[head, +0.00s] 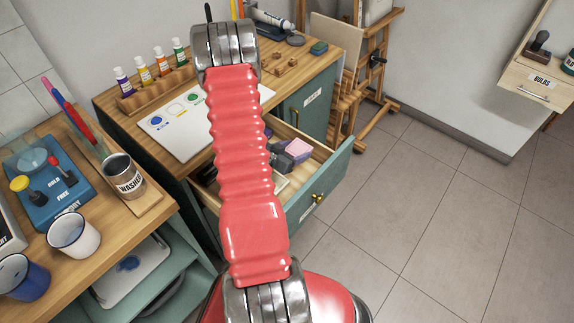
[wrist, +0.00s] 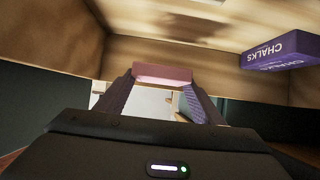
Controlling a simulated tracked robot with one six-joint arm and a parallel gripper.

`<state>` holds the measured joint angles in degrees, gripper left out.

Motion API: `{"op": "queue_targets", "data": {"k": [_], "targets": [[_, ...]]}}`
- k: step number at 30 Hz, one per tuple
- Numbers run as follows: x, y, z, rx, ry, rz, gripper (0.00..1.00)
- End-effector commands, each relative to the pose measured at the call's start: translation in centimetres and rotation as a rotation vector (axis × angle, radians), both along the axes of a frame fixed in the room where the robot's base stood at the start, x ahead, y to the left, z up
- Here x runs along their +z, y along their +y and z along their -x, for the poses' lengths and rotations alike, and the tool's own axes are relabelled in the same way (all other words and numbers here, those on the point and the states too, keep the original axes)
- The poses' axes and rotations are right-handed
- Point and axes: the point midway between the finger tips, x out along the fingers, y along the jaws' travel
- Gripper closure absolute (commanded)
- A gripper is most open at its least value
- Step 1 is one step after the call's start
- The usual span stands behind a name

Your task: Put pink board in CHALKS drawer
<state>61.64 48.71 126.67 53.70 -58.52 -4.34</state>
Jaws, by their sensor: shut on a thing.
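My gripper (wrist: 163,88) is shut on the pink board (wrist: 163,72), which shows edge-on between the fingertips in the wrist view. A purple box marked CHALKS (wrist: 278,50) is at the right of that view, apart from the board, by pale wooden surfaces. In the head view, the open drawer (head: 335,160) has a green front with a brass knob. My gripper (head: 285,158) is over or inside it, partly hidden by my arm, with the pink board (head: 297,146) at its end. I cannot tell if the board touches the drawer floor.
The drawer cabinet's top holds a paint palette sheet (head: 165,135), several paint bottles (head: 160,62) and a sponge (head: 318,48). A side bench at left holds a WASHES cup (head: 125,175) and enamel mugs (head: 73,238). An easel (head: 372,60) stands behind. Floor (head: 430,220) at right is clear.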

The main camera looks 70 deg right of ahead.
Motion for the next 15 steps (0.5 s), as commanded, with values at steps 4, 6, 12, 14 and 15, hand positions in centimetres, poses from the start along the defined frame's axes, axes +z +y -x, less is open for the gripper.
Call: {"op": "queue_targets", "data": {"k": [4, 6, 12, 14, 15], "targets": [[-2.0, 0.0, 0.0, -0.001, 0.001, -0.002, 0.6], [-2.6, 0.0, 0.0, 0.0, 0.001, -0.001, 0.6], [-3.1, -0.1, 0.0, -0.001, -0.001, 0.002, 0.6], [-3.0, -0.1, 0.0, -0.001, -0.001, 0.002, 0.6], [-3.0, -0.1, 0.0, -0.002, -0.001, 0.001, 0.6]]}}
